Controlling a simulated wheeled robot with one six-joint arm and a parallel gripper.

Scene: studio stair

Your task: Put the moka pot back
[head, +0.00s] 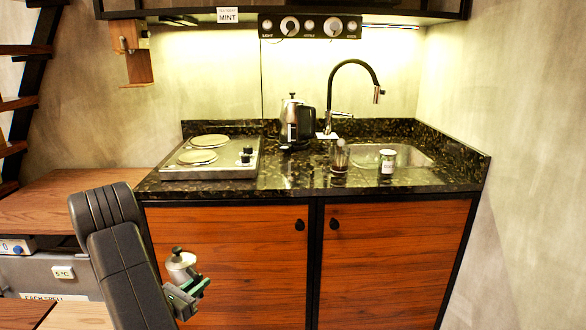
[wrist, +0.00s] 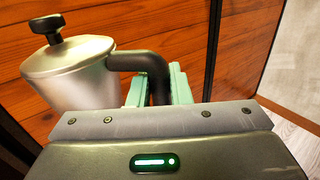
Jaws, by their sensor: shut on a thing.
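The moka pot (head: 180,266) is silver with a black lid knob and a black handle. My gripper (head: 188,292) is shut on its handle and holds it in the air in front of the left cabinet door, below the counter top. In the wrist view the moka pot (wrist: 75,75) stands left of the jaws, slightly tilted. The green jaws of my gripper (wrist: 157,88) close around the black handle. The pot's base is hidden behind the gripper body in the wrist view.
A two-plate hob (head: 212,172) sits on the left of the dark counter (head: 270,184). A kettle (head: 290,120), a glass jar (head: 339,158), a white can (head: 387,163) and a sink (head: 412,155) with a tall tap are to the right.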

